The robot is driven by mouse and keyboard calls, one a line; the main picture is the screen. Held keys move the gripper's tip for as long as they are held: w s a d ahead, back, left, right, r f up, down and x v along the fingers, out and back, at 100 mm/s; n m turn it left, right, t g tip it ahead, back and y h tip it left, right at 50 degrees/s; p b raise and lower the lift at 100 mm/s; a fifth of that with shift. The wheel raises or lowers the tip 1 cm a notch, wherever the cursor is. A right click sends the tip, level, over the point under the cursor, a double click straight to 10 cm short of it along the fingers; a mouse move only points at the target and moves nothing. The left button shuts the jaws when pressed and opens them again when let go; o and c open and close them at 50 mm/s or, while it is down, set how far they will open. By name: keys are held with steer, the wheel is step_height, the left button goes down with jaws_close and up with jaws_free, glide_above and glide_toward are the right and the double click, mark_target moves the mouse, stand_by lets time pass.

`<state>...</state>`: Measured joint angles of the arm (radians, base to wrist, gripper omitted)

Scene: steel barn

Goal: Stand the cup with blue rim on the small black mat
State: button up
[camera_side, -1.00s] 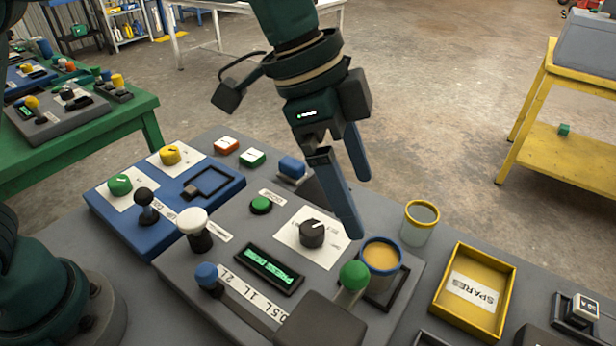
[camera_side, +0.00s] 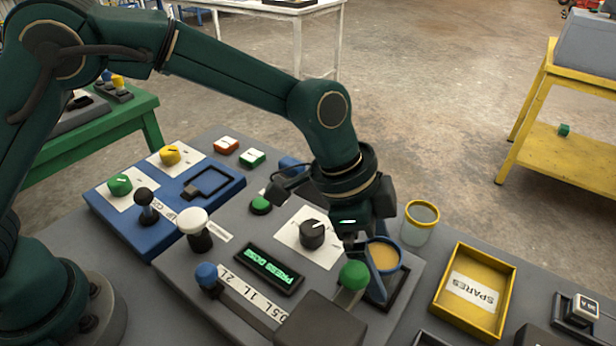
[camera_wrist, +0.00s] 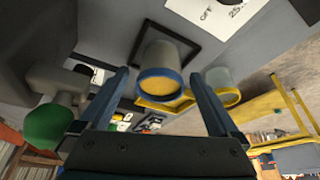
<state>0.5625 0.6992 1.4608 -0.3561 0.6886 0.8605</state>
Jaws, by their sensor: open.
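The cup with blue rim (camera_side: 383,256) stands upright on the grey control panel, inside a square black outline (camera_side: 404,281), and shows yellow inside. In the wrist view the cup (camera_wrist: 160,85) appears between the fingers. My gripper (camera_side: 364,266) is open and lowered around the cup, one finger on either side; I cannot tell whether either touches it. It also shows in the wrist view (camera_wrist: 160,73). My fingers hide part of the cup's side in the side view. I cannot surely pick out a separate small black mat; dark shapes at the bottom edge are cut off.
A cup with yellow rim (camera_side: 420,222) stands close behind and right. A green knob (camera_side: 354,275) on a lever is just left of the cup, with a black dial (camera_side: 312,234) farther left. A yellow SPARES tray (camera_side: 474,291) is at the right.

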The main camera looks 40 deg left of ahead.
steer(key=shift+w+d+f, duration=0.1)
steer(key=shift+d+f, duration=0.1)
steer(key=shift+f, duration=0.3)
jaws_close()
steer(key=shift+r, duration=0.15)
